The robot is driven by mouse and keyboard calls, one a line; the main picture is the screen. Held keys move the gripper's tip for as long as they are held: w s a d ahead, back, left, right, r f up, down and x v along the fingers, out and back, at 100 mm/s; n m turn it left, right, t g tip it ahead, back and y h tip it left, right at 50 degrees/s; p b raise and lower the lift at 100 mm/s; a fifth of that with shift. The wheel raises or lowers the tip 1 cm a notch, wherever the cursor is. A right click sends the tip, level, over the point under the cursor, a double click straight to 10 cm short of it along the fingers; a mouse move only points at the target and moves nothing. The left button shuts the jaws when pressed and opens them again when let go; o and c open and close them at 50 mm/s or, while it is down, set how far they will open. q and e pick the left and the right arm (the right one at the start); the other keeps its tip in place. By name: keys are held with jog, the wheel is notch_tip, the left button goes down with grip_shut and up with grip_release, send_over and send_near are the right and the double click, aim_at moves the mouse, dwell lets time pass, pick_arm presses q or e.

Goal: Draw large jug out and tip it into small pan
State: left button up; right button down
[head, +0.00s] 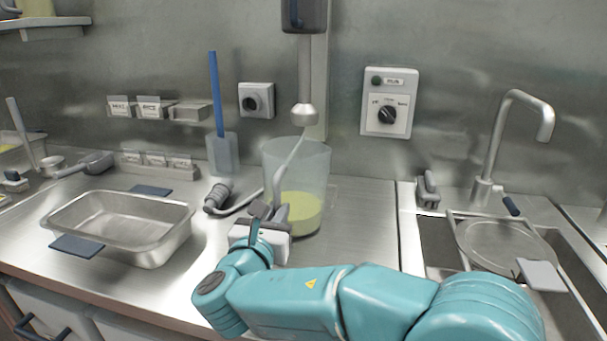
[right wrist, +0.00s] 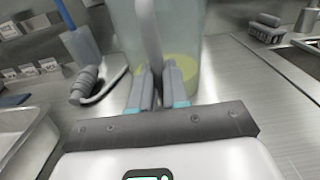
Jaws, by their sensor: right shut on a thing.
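The large jug (head: 313,177) is a tall clear container with yellow-green liquid in its lower part. It stands upright on the steel counter under the mixer shaft. My right gripper (head: 273,212) is at its near left side, shut on its pale handle. In the right wrist view the gripper (right wrist: 160,85) has its fingers on either side of the handle strip, with the jug (right wrist: 192,35) right behind. The small pan (head: 120,222) is a rectangular steel tray with dark blue pads at two sides, empty, to the left on the counter. My left gripper is not in view.
A mixer with a vertical shaft (head: 305,75) hangs over the jug. A grey hand tool (head: 218,196) and a blue-handled spatula (head: 222,150) are left of the jug. A sink (head: 437,240) with a tap (head: 490,150) is at right. Bare counter (head: 360,215) lies right of the jug.

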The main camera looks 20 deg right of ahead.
jog(key=shift+v, duration=1.15)
jog(key=shift+f, duration=0.2)
jog(key=c, duration=1)
grip_release()
jog(key=shift+c, duration=0.2)
jog(key=shift+o, duration=0.6)
jog(key=shift+f, duration=0.15)
jog(key=o, duration=0.4)
jog(key=shift+c, duration=0.2)
jog(key=shift+s+a, duration=0.1)
jog(key=shift+s, duration=0.05)
